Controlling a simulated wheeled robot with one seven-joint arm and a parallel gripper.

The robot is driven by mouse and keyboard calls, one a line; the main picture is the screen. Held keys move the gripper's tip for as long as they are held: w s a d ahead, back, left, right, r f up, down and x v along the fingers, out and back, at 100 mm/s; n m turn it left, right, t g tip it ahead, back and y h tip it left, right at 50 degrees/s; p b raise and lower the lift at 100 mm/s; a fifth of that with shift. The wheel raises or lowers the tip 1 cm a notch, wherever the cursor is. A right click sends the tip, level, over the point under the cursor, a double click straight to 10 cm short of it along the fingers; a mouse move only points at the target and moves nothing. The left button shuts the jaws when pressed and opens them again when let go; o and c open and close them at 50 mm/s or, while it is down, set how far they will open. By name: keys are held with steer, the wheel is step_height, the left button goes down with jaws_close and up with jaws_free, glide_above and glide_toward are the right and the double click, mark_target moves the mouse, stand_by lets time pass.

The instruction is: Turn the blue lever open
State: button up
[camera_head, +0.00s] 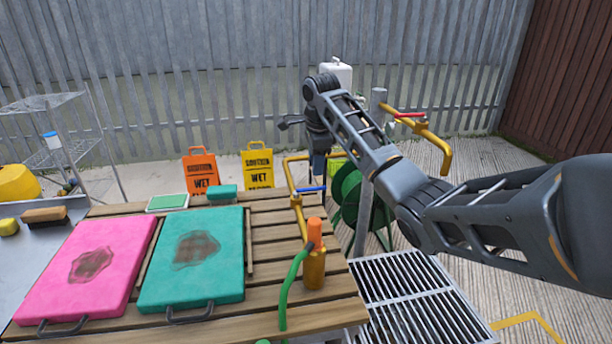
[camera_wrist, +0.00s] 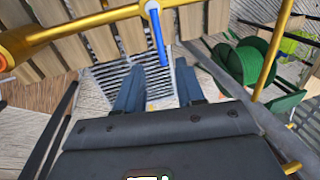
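The blue lever (camera_head: 311,190) sits on a yellow pipe (camera_head: 297,203) at the right back edge of the wooden table. In the wrist view the blue lever (camera_wrist: 158,38) extends from a light pivot on the yellow pipe (camera_wrist: 95,20) toward the gap between my fingers. My gripper (camera_head: 318,172) points down just above and behind the lever in the head view. Its two blue fingers are apart and empty in the wrist view (camera_wrist: 160,68). The lever's free end shows near the fingertips; I cannot tell whether it is between them in depth.
A red lever (camera_head: 410,115) is on another yellow pipe to the right. A green hose reel (camera_head: 346,192) stands behind the table. Pink (camera_head: 85,268) and teal (camera_head: 195,260) pads and an orange-tipped brass fitting (camera_head: 314,260) with a green hose occupy the table. A metal grate (camera_head: 415,295) lies right.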

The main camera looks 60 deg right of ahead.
mark_target(314, 189)
steer(key=shift+w+d+f, duration=0.15)
steer(key=shift+d+f, duration=0.05)
steer(key=shift+f, duration=1.05)
steer(key=shift+w+d+f, duration=0.2)
steer(key=shift+f, duration=1.1)
steer(key=shift+w+d+f, duration=0.15)
steer(key=shift+d+f, duration=0.05)
steer(key=shift+f, duration=1.05)
jaws_close()
